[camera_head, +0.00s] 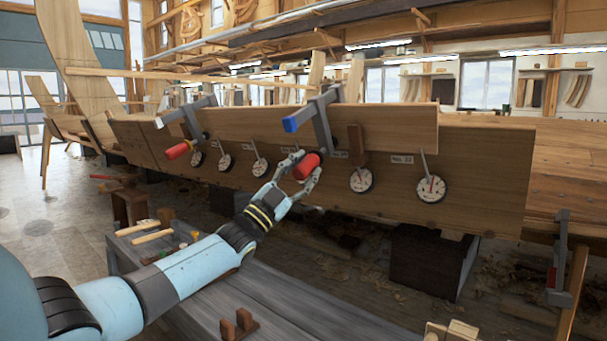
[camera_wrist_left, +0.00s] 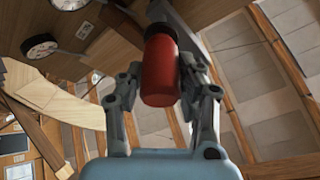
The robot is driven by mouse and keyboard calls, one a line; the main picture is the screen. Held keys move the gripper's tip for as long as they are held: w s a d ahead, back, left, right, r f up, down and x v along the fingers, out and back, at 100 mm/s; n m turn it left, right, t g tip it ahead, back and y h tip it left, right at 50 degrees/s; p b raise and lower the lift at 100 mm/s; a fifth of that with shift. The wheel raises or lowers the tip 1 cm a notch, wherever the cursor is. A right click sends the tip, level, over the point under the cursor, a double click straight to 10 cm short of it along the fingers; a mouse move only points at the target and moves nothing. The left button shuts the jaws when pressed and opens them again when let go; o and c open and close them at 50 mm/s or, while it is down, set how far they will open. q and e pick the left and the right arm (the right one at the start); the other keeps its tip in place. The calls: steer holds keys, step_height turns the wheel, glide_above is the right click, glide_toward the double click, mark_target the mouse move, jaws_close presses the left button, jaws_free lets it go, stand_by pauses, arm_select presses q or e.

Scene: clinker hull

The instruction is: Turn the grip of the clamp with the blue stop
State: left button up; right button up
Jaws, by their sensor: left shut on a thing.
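The clamp with the blue stop (camera_head: 291,124) hangs over the upper plank's edge, right of centre in the head view. Its red grip (camera_head: 306,167) points down towards me. My left gripper (camera_head: 306,179) is shut on that red grip, with a finger on each side. In the left wrist view the red grip (camera_wrist_left: 160,72) sits between the fingers of the left gripper (camera_wrist_left: 160,88), and the grey clamp bar runs behind it. A second clamp with a grey-white stop (camera_head: 160,123) and a red grip (camera_head: 177,150) stands further left. My right gripper is not in view.
Several round dials (camera_head: 361,180) sit along the hull plank (camera_head: 480,170). A wooden block (camera_head: 355,143) is on the upper plank. A grey bench (camera_head: 290,310) with tools lies below my left arm. Another clamp (camera_head: 559,260) hangs at the right.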

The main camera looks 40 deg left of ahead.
arm_select(q)
steer(key=shift+n+t+y, duration=0.35)
steer(key=shift+n+y, duration=0.6)
steer(key=shift+n, duration=0.9)
steer(key=shift+n+t+y, duration=0.35)
steer(key=shift+n+y, duration=0.6)
steer(key=shift+n, duration=0.9)
steer(key=o, duration=1.1)
steer(key=shift+o, duration=0.2)
steer(key=v, duration=1.2)
steer(key=shift+a, duration=0.1)
